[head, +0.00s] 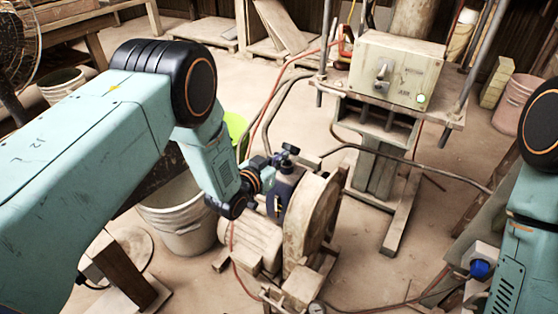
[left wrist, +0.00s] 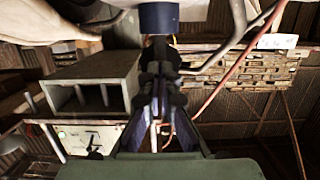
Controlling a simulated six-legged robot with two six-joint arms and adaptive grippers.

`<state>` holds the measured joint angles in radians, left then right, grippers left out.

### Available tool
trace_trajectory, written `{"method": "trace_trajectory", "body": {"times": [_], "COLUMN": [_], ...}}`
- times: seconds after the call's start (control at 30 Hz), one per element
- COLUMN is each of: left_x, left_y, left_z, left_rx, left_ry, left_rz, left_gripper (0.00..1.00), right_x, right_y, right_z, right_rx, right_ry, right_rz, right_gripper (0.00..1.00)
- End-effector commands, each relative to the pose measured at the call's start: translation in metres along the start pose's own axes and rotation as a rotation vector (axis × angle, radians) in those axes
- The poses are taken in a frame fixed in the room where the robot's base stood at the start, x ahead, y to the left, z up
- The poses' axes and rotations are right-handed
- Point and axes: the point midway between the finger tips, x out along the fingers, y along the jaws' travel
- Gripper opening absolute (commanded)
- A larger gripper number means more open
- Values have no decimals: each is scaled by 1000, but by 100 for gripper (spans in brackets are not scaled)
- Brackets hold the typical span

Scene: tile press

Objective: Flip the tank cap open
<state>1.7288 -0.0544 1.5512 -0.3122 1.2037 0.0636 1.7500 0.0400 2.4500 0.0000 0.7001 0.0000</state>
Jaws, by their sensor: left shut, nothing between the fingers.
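My left gripper (head: 289,151) is shut and empty, just above a dark blue cylindrical part (head: 287,173) on the machine in the middle of the head view. In the left wrist view the closed fingers (left wrist: 157,55) point toward this blue cylinder (left wrist: 158,17) at the top edge. I cannot tell whether they touch it. The tank cap does not show clearly apart from the blue part and the fingers, so I cannot tell its position. My right gripper is not in view; only part of the right arm shows at the right edge.
A dusty wheel guard (head: 312,215) stands right beside the blue part, with a motor (head: 250,241) to its left. A press with a control box (head: 390,68) stands behind, and bent hoses cross nearby. A bucket (head: 180,222) is under my left arm.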

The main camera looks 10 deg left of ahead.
Motion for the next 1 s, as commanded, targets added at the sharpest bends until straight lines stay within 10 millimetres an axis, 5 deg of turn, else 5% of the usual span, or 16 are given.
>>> {"method": "trace_trajectory", "body": {"times": [1.0], "left_x": [27], "left_y": [0], "left_z": [-14], "left_rx": [0], "left_ry": [3], "left_rz": [0], "left_gripper": [0], "right_x": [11], "right_y": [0], "right_z": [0], "right_rx": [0], "right_ry": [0], "right_rz": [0], "right_gripper": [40]}}
